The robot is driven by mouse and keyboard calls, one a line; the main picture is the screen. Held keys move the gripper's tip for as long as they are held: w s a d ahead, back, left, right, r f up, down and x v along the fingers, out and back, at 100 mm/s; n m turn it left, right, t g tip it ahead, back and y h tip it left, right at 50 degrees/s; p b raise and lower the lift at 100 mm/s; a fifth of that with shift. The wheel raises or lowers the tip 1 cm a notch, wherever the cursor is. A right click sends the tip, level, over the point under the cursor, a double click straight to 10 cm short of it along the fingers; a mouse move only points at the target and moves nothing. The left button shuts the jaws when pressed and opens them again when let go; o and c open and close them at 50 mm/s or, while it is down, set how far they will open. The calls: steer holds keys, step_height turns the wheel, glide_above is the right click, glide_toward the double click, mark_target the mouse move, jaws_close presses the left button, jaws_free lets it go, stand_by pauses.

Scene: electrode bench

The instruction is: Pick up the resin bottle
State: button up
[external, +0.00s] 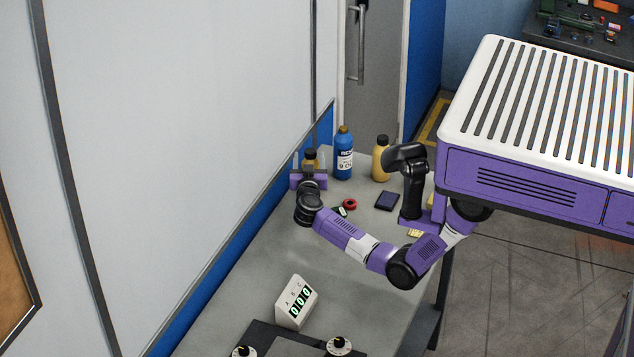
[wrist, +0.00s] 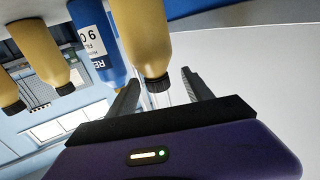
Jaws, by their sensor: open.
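The blue bottle (external: 344,160) stands upright on the bench, with a brown cap and a white label. In the wrist view, which is upside down, the blue bottle (wrist: 92,40) shows label letters starting "RE" and lies left of the fingers. My gripper (external: 309,163) is open at the bench's far left, left of the blue bottle. A yellow bottle with a black cap (external: 311,155) is at my gripper, partly hidden by it. In the wrist view this yellow bottle (wrist: 143,35) lines up with the gap between my open fingers (wrist: 159,76); its depth between them is unclear.
Another yellow bottle (external: 381,160) stands right of the blue one. A red ring (external: 349,204) and a dark flat box (external: 387,201) lie nearer on the bench. A white display (external: 296,302) stands at the front. A wall runs close along the left; the middle bench (external: 265,255) is clear.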

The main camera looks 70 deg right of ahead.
mark_target(311, 149)
steer(key=shift+x, duration=2.8)
steer(key=shift+s, duration=0.25)
jaws_close()
